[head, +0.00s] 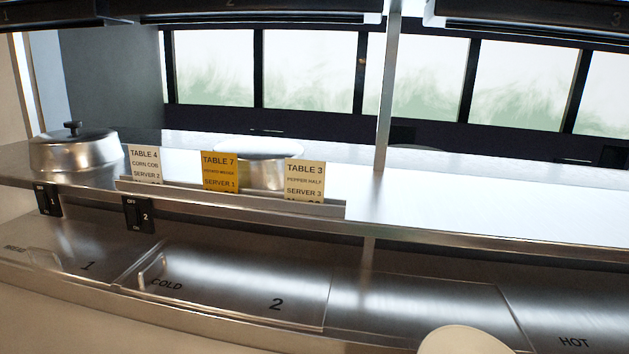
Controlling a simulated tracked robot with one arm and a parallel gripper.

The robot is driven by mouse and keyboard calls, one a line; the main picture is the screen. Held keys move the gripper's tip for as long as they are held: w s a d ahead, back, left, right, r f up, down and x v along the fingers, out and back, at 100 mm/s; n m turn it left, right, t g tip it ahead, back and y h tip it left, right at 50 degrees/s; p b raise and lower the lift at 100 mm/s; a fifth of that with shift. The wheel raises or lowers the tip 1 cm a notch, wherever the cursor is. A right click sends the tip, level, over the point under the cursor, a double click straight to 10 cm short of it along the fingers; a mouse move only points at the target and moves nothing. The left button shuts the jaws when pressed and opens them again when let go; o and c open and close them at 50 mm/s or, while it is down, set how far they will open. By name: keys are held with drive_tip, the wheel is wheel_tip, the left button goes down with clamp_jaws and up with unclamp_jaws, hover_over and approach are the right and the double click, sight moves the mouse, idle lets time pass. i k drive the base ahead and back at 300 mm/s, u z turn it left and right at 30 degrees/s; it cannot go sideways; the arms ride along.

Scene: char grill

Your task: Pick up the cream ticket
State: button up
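The cream ticket (304,180) stands upright in the ticket rail (240,198) on the front edge of the steel shelf. It reads TABLE 3, PEPPER HALF, SERVER 3, and its lowest line is partly hidden by the rail. It is the rightmost of three tickets. A yellow-orange ticket (220,171) reading TABLE 7 stands left of it, and a paler, whitish ticket (144,164) reading TABLE 4 stands farther left. My gripper is not in view.
A lidded metal pot (74,150) stands on the shelf at left. A round metal container (262,172) stands behind the tickets. The shelf (480,205) is clear to the right. Below are steel lids marked 1 and 2 (235,283). A pale round object (465,341) shows at the bottom edge.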

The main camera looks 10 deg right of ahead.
sight(305, 180)
drive_tip(key=u, duration=0.05)
drive_tip(key=i, duration=0.85)
